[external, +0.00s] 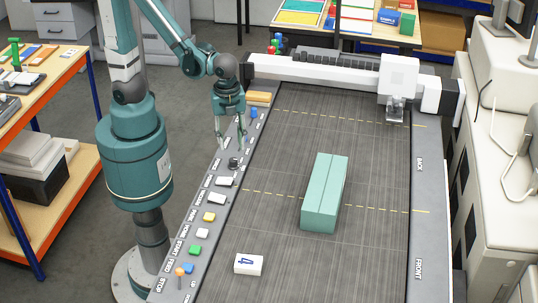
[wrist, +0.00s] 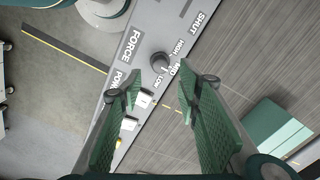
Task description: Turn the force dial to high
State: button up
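The force dial is a dark round knob (wrist: 161,63) on the grey control strip, with FORCE printed on one side and HIGH, MED and LOW on the other. Its pointer is too small to read surely. The dial also shows in the external view (external: 233,163). My gripper (external: 229,145) points down over the strip, near the dial. In the wrist view my gripper (wrist: 160,88) is open and empty, its green fingers apart, with the dial ahead of the gap between the tips. I see no finger touching the dial.
Several coloured buttons (external: 209,217) run along the strip towards the front. A white carriage (external: 398,78) sits on the rear gantry.

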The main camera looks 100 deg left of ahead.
aim_at(233, 159)
jog(key=shift+f, duration=0.2)
jog(key=shift+w+f+b, duration=0.1)
jog(key=shift+f+b, duration=0.5)
jog(key=shift+f, duration=3.1)
jog(key=shift+c, duration=0.7)
jog(key=c, duration=0.8)
